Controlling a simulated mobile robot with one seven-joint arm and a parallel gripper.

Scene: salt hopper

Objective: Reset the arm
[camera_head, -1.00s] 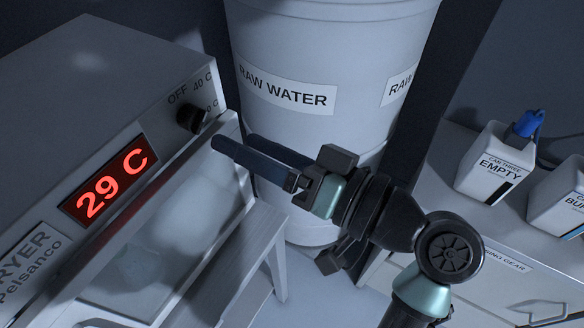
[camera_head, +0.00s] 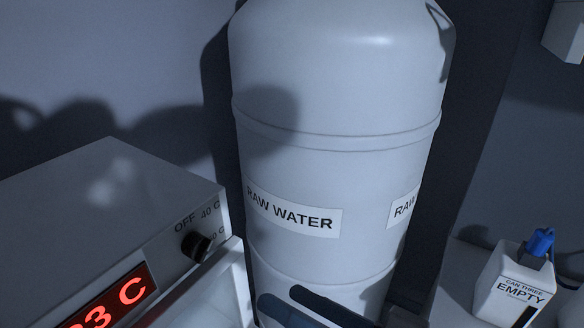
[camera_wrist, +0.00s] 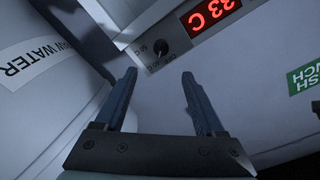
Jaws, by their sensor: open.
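My gripper (camera_head: 279,297) shows at the bottom edge of the head view, only its dark blue fingers in sight, in front of the lower part of the raw water barrel (camera_head: 345,170). In the wrist view the gripper (camera_wrist: 158,75) is open, its two fingers apart with nothing between them. Beyond the fingers is the front of the dryer (camera_head: 120,200) with its black knob (camera_head: 196,246); the knob also shows in the wrist view (camera_wrist: 160,46). The fingers look clear of the knob. The rest of my arm is out of the head view.
The dryer's red display (camera_wrist: 210,12) reads 33 C in the wrist view. A white can labelled EMPTY (camera_head: 512,290) with a blue cap stands on the right-hand cabinet. A green sign (camera_wrist: 304,78) is at the wrist view's right edge.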

